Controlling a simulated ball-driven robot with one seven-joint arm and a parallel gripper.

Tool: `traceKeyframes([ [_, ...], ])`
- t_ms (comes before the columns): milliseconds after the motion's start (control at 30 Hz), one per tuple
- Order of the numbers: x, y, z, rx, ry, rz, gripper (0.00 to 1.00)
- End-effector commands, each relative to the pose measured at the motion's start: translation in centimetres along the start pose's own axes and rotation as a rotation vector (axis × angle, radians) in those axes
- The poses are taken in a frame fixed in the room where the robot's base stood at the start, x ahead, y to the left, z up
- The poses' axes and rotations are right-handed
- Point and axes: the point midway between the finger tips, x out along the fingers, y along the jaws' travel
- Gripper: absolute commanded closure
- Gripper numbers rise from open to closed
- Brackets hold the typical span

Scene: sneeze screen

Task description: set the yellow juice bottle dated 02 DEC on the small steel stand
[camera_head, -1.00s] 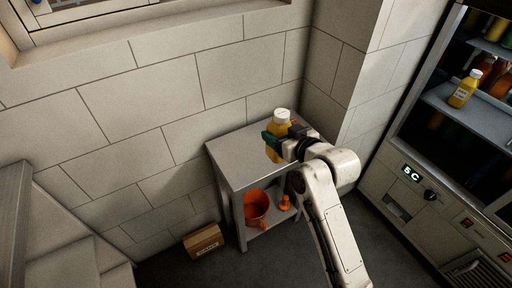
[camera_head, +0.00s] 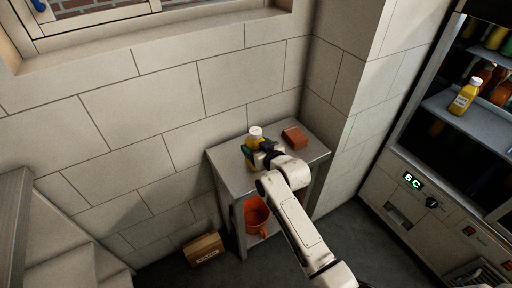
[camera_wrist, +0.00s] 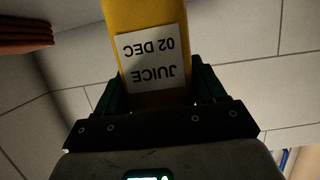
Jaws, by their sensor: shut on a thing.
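The yellow juice bottle (camera_head: 253,142) with a white cap is upright in my gripper, over the left-middle of the small steel stand's top (camera_head: 231,176). In the wrist view the bottle (camera_wrist: 138,16) fills the space between the jaws, and its white label reads JUICE 02 DEC upside down. My gripper (camera_head: 249,152) is shut on the bottle; its dark green fingers (camera_wrist: 157,92) are on both sides. The bottle's base is hidden, so I cannot tell whether it touches the stand.
A reddish-brown block (camera_head: 295,137) lies on the stand's back right. An orange bucket (camera_head: 256,214) is on its lower shelf. A cardboard box (camera_head: 204,248) sits on the floor. A lit cooler at right holds another yellow bottle (camera_head: 465,96). Walls close in behind and right of the stand.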

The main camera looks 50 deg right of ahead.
Motion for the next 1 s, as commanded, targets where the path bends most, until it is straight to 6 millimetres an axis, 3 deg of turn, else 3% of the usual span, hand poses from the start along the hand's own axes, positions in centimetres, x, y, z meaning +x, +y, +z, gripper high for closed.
traceKeyframes([
  [467, 0.35, 0.03, 0.77, -0.001, 0.006, 0.001, 0.93],
  [500, 0.29, 0.03, 0.78, 0.0, 0.003, 0.0, 0.27],
  [733, 0.28, 0.03, 0.78, 0.0, 0.002, 0.0, 0.05],
  [1000, 0.22, 0.03, 0.59, 0.0, 0.002, 0.001, 0.05],
])
